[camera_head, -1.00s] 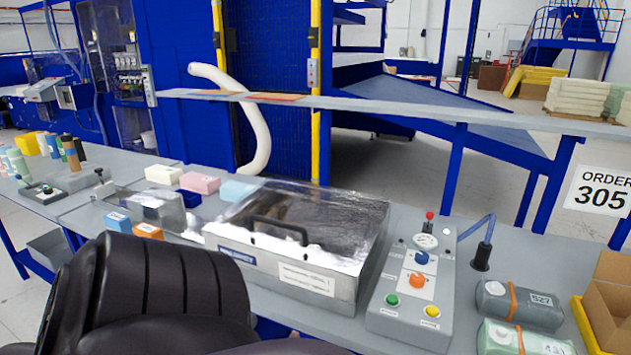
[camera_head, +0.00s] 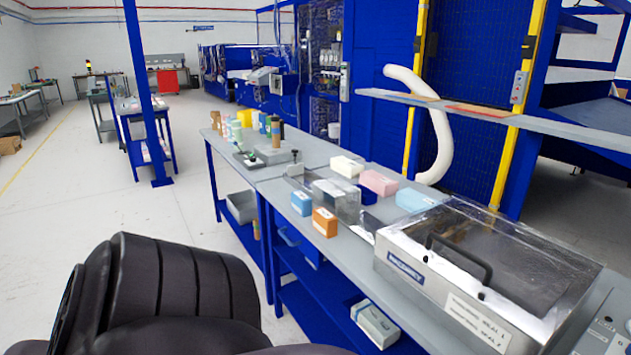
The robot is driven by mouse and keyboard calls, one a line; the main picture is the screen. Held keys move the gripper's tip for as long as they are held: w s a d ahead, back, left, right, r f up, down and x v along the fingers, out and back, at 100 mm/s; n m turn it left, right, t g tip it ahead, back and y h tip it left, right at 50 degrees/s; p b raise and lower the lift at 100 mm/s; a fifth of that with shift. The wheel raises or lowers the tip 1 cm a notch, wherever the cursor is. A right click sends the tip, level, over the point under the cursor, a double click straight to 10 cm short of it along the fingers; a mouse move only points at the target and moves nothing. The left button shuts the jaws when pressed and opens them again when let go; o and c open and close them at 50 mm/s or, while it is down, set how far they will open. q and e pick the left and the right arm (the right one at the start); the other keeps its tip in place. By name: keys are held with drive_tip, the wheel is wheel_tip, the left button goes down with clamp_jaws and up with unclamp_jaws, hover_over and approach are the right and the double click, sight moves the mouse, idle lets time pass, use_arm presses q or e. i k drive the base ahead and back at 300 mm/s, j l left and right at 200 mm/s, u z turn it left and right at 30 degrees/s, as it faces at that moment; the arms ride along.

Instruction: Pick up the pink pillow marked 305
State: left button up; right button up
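A pink foam block (camera_head: 378,183) lies on the grey workbench, between a cream block (camera_head: 347,166) and a light blue block (camera_head: 419,200). No number can be read on it from here. Several other small blocks are near it, a blue one (camera_head: 301,203) and an orange one (camera_head: 324,222) closer to the bench's front edge. A dark segmented part of my own arm fills the lower left of the view. Neither of my grippers is in view.
A metal box with a clear lid and black handle (camera_head: 459,258) stands on the bench at right. Bottles and rolls (camera_head: 262,125) stand at the bench's far end. A shelf (camera_head: 500,115) runs above at the back.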

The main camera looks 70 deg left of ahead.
sight(385, 187)
drive_tip(key=u, duration=1.9)
drive_tip(key=i+j, duration=0.25)
drive_tip(key=j, duration=0.25)
drive_tip(key=i+j+z, duration=0.1)
drive_tip(key=i+j, duration=0.15)
drive_tip(key=j, duration=0.25)
drive_tip(key=i+j, duration=0.25)
drive_tip(key=j, duration=0.25)
drive_tip(key=i+j+z, duration=0.1)
drive_tip(key=i+j, duration=0.15)
drive_tip(key=j, duration=0.3)
drive_tip(key=i+j, duration=0.2)
drive_tip(key=j, duration=0.3)
drive_tip(key=i+j+z, duration=0.1)
drive_tip(key=j, duration=0.45)
drive_tip(key=i+j+z, duration=0.1)
drive_tip(key=i+j, duration=0.2)
drive_tip(key=j, duration=0.25)
drive_tip(key=i+j, duration=0.2)
drive_tip(key=j, duration=0.4)
